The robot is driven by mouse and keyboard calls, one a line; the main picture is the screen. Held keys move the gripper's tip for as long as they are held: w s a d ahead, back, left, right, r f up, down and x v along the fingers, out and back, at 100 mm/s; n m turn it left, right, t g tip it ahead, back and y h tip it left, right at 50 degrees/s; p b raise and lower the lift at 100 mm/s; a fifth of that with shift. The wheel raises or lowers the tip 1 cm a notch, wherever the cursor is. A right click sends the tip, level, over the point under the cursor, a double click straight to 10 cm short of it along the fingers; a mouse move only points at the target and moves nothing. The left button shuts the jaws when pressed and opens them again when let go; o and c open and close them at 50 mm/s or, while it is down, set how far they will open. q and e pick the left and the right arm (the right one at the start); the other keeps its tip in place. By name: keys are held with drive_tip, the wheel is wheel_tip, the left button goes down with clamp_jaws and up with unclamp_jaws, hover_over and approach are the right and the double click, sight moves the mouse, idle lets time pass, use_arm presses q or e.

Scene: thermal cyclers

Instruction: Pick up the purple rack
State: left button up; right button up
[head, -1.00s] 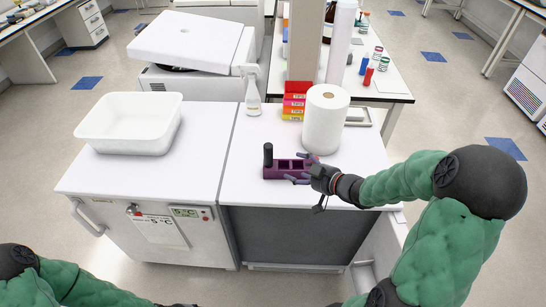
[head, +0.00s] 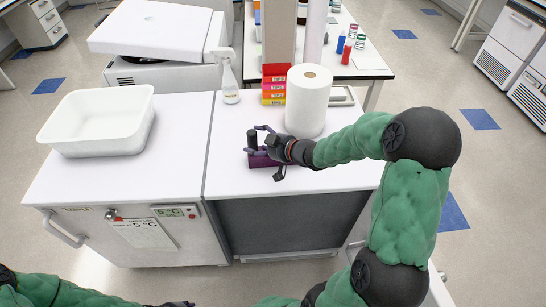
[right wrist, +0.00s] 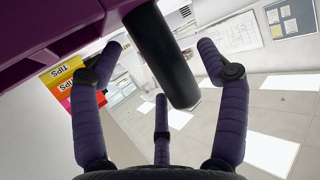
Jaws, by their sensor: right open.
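The purple rack (head: 262,161) lies on the right white worktop, near its front left part, with an upright black handle (head: 252,141) at its left end. My right gripper (head: 259,140) is open around the handle, its fingers apart, and it hides much of the rack. In the right wrist view the rack (right wrist: 50,22) fills the upper left, and the black handle (right wrist: 165,60) sticks out between the spread purple fingers (right wrist: 160,75). I cannot tell whether any finger touches it. Only a dark sliver of my left gripper (head: 178,304) shows at the bottom edge.
A white paper roll (head: 308,100) stands behind my right gripper, beside stacked coloured tip boxes (head: 275,84) and a spray bottle (head: 229,80). A white tub (head: 97,120) sits on the left worktop. The worktop left of the rack is clear.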

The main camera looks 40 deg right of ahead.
drive_tip(key=shift+x, duration=0.95)
clamp_jaws()
